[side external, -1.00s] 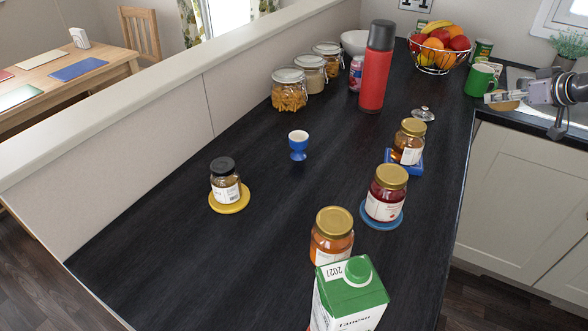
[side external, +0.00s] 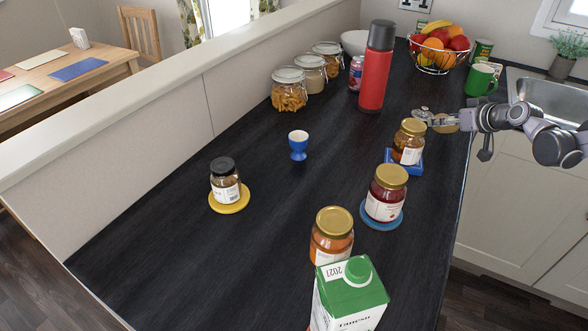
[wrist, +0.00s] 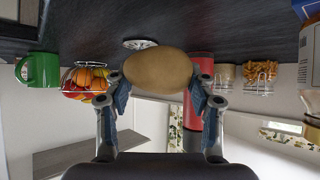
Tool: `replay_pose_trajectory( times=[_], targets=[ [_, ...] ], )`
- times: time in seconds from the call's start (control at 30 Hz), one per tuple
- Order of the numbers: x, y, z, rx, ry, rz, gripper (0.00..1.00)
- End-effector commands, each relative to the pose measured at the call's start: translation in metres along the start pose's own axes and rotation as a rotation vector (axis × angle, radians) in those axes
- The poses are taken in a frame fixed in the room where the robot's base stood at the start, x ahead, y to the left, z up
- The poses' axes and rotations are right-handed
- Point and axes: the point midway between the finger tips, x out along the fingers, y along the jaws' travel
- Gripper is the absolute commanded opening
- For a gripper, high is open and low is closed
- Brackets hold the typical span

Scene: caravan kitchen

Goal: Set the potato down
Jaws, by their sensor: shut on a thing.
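The potato (side external: 446,126) is a smooth tan oval. It is in my gripper (side external: 458,120), just right of the gold-lidded amber jar (side external: 410,142) and over the counter's right side in the side external view. In the wrist view the potato (wrist: 158,70) sits between the two fingers of my gripper (wrist: 158,84), one finger pressed on each side. The picture there is upside down, with the dark counter (wrist: 90,20) at the top. I cannot tell how high the potato is above the counter.
A small metal lid-like piece (side external: 422,113) lies close beside the potato. A red flask (side external: 376,70), fruit basket (side external: 440,50) and green mug (side external: 478,80) stand behind. Jars on coasters (side external: 383,195), a blue egg cup (side external: 298,145) and a carton (side external: 350,295) stand nearer.

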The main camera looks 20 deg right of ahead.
Motion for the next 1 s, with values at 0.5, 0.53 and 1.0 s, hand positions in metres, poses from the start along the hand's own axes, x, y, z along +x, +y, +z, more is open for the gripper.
replay_pose_trajectory(
  times=[0.5, 0.53, 1.0],
  targets=[
    [0.029, -0.006, 0.033, 0.000, 0.001, 0.001, 0.20],
    [0.029, -0.006, 0.034, 0.000, 0.001, 0.001, 0.20],
    [0.030, -0.006, 0.036, 0.000, 0.000, 0.001, 0.78]
  ],
)
